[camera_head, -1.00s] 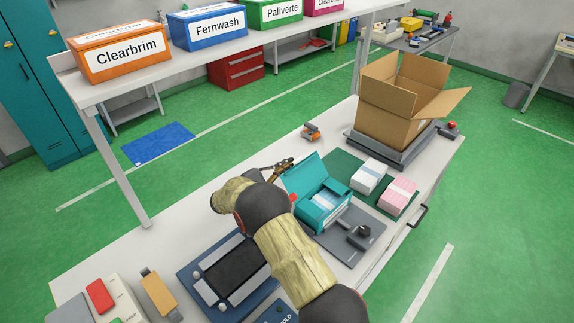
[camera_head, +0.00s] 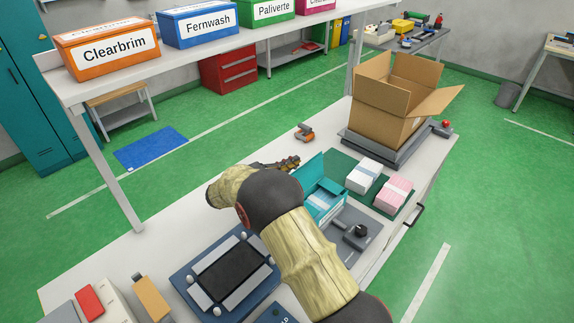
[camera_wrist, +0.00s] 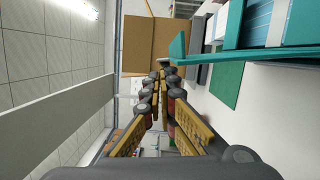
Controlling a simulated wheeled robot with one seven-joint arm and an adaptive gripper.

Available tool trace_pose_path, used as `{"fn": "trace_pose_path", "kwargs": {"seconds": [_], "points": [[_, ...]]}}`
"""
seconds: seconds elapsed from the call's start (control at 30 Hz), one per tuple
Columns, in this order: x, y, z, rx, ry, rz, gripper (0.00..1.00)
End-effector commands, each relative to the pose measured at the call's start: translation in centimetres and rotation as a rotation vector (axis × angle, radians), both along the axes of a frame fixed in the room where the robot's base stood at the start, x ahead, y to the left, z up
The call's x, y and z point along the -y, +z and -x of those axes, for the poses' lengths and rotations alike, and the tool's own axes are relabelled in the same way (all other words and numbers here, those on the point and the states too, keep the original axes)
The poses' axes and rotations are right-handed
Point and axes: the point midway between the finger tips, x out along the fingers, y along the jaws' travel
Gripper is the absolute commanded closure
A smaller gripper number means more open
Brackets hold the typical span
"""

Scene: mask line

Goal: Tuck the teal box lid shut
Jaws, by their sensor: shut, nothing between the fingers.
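The teal box (camera_head: 325,200) stands on the bench with light blue and white contents showing inside. Its lid (camera_head: 309,173) is up, on the far left side of the box. My arm hides part of the box's near left side. My gripper (camera_head: 292,163) is shut and empty, just behind and left of the raised lid in the head view. In the wrist view my gripper (camera_wrist: 160,72) points past the teal lid (camera_wrist: 185,48), whose edge lies just right of the fingertips. I cannot tell whether they touch.
A grey fixture with a black knob (camera_head: 361,230) sits in front of the box. White packs (camera_head: 364,176) and pink packs (camera_head: 394,193) lie on a green mat to the right. An open carton (camera_head: 392,105) stands beyond, and an orange tape dispenser (camera_head: 305,132) behind.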

Motion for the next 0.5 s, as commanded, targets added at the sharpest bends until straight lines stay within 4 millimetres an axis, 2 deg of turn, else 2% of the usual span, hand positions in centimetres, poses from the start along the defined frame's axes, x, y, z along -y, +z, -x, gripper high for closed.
{"fn": "trace_pose_path", "kwargs": {"seconds": [0.2,0.5], "points": [[1.3,0.5,1.2,0.098,-0.001,-0.099,1.00],[2.1,0.8,2.1,0.168,0.001,-0.169,1.00]]}}
